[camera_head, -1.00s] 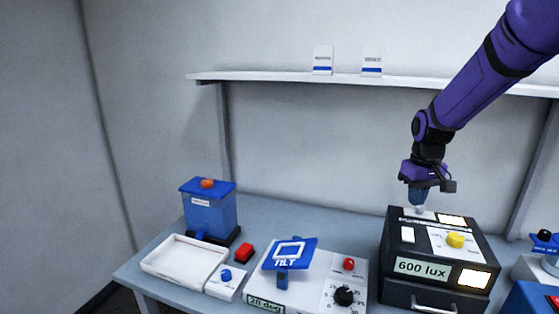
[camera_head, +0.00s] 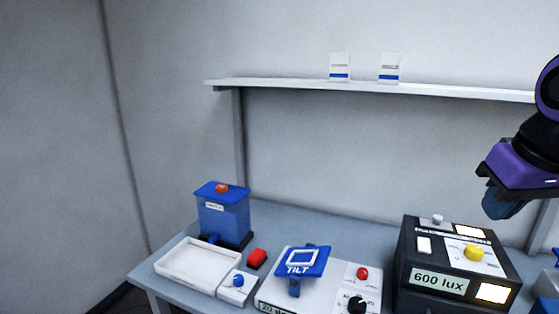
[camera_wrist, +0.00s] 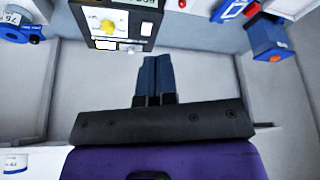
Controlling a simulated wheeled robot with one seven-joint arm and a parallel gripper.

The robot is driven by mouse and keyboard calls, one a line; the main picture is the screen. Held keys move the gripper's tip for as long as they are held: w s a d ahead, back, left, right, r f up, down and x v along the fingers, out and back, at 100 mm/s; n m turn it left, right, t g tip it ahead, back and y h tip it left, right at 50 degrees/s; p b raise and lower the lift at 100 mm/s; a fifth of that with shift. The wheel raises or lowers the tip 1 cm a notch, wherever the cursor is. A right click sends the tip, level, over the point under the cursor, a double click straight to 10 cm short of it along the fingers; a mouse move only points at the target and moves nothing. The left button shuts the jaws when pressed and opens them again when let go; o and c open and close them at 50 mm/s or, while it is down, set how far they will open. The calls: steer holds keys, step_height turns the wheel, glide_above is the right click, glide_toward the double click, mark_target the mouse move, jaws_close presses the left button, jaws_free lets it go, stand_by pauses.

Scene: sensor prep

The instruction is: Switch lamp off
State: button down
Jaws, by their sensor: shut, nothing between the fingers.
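The lamp unit is a black box (camera_head: 408,268) on the bench at the right in the head view, with a "600 lux" label, a yellow knob (camera_head: 474,252), a white rocker switch (camera_head: 424,245) and a small grey toggle (camera_head: 437,219). Two panels on it glow cream-white, the top one (camera_head: 468,231) and the front one (camera_head: 492,293). In the wrist view the box (camera_wrist: 119,40) shows at the top. My gripper (camera_head: 503,207) is up and right of the box, apart from it. In the wrist view its blue fingers (camera_wrist: 154,75) are together and empty.
A tilt stand (camera_head: 302,262) on a white control box, a red block (camera_head: 257,258), a white tray (camera_head: 198,262) and a blue container (camera_head: 222,216) stand left of the lamp unit. A wall shelf (camera_head: 300,84) with two small white boxes runs above. The bench behind the devices is clear.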

steer(key=shift+t, duration=0.5)
steer(key=s, duration=0.5)
steer(key=shift+s+a+f, duration=0.1)
steer(key=shift+a, duration=0.2)
steer(key=n+g, duration=0.4)
steer(key=n, duration=0.9)
glide_above(425, 241)
steer(key=s+a, duration=0.1)
steer(key=s, duration=0.1)
step_height(425, 241, down, 9)
steer(key=shift+s+h, duration=0.1)
steer(key=shift+h, duration=0.2)
steer(key=shift+f, duration=0.1)
steer(key=f, duration=0.4)
steer(key=w+f, duration=0.1)
steer(key=f, duration=0.8)
steer(key=shift+w+d+f, duration=0.35)
steer(key=shift+w+d, duration=0.05)
